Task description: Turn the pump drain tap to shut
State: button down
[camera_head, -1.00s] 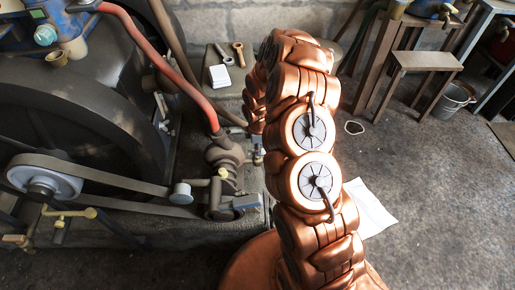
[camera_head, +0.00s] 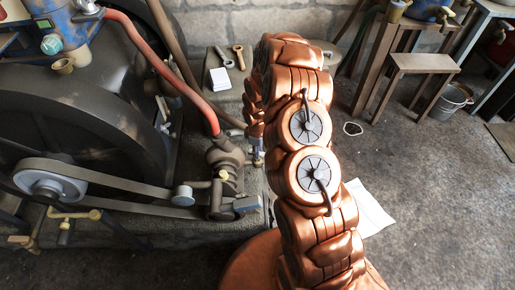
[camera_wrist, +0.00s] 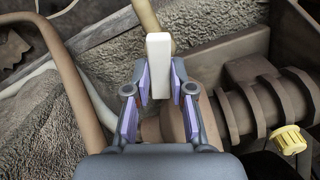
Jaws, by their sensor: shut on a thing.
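In the wrist view, my gripper (camera_wrist: 160,84) is shut on a pale, upright block-shaped handle (camera_wrist: 158,58), with one finger on each side of it. I cannot tell for sure from the picture that this is the drain tap's handle. In the head view, my copper arm reaches toward the dark pump (camera_head: 224,158) beside the engine and hides most of my gripper.
A red hose (camera_head: 165,65) runs down to the pump. A drive belt (camera_head: 115,182) and pulley (camera_head: 48,183) lie left. A yellow knob (camera_wrist: 290,139) is at the wrist view's lower right. A stool (camera_head: 427,65) and bucket (camera_head: 453,99) stand right; the floor between is mostly clear.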

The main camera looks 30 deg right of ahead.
jog(key=m+p, duration=0.1)
jog(key=m, duration=0.1)
jog(key=shift+r+m, duration=0.15)
jog(key=shift+m, duration=0.25)
jog(key=m+p, duration=0.2)
jog(key=m, duration=0.2)
jog(key=shift+m, duration=0.3)
jog(key=m+p, duration=0.2)
jog(key=m, duration=0.4)
jog(key=shift+w, duration=0.1)
jog(key=shift+m, duration=0.3)
jog(key=c, duration=1)
grip_release()
notch_tip(320, 180, up, 12)
